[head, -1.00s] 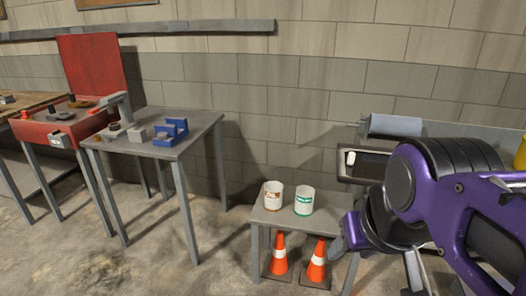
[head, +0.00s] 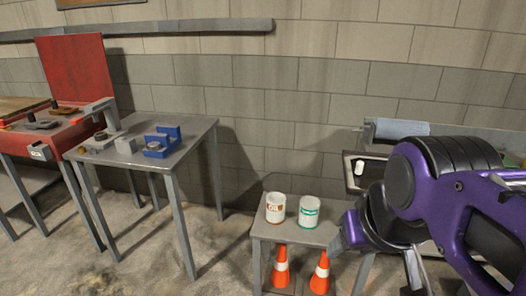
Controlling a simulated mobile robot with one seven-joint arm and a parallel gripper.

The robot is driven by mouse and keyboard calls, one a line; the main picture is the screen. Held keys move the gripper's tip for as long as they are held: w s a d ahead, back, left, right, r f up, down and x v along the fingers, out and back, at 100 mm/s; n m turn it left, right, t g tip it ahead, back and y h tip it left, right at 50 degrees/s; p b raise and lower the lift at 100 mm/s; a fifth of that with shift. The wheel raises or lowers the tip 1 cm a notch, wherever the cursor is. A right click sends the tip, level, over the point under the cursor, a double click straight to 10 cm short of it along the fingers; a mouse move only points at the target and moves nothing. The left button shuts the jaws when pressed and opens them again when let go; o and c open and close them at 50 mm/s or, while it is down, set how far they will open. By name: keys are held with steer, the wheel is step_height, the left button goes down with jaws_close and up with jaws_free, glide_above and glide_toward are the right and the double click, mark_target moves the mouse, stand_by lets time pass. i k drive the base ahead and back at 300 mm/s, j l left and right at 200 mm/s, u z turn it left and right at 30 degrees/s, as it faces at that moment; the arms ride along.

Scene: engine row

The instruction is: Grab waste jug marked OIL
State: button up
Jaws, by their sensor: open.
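The waste jug marked OIL (head: 275,209) is a white, can-shaped container with orange-brown lettering that appears to read OIL. It stands upright on a low grey stand (head: 262,231). A similar white container with a green label (head: 309,211) stands just to its right, with a small gap between them. My gripper (head: 380,257) is at the right, beside the stand's right end. Its grey fingers are spread and hold nothing that I can see. It is apart from both containers and hides the stand's right end.
Two orange cones (head: 281,267) stand under the low stand. A grey table (head: 205,133) at the left holds a blue fixture (head: 162,143) and grey parts. A red toolbox (head: 78,75) is farther left. A dark tray (head: 357,172) is behind my arm. Floor is clear between table and stand.

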mark_target(275, 201)
steer(key=i+j+z, duration=0.2)
steer(key=i+j, duration=0.5)
